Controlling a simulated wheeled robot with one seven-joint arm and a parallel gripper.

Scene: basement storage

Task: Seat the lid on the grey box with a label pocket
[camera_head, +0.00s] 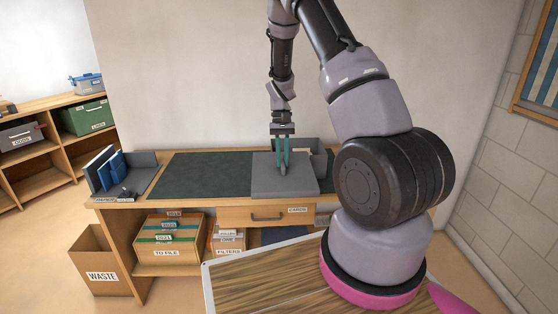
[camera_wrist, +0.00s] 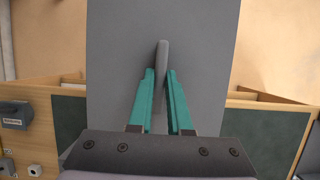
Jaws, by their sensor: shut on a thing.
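The lid (camera_head: 262,180) is a flat grey panel with a raised grip on top. It shows over the right half of the workbench, and it fills the middle of the wrist view (camera_wrist: 115,60). My gripper (camera_head: 283,165) has its teal fingers shut on the lid's grip (camera_wrist: 162,55). A grey open box (camera_head: 319,160) stands on the bench just behind and to the right of the lid, partly hidden by it. I see no label pocket on it. I cannot tell whether the lid touches the bench or the box.
The workbench (camera_head: 130,203) carries a dark green mat (camera_head: 200,174), clear left of the lid. A grey tray (camera_head: 145,180) with blue folders stands at its left end. My arm covers the bench's right end. A waste bin (camera_head: 100,262) stands on the floor at left.

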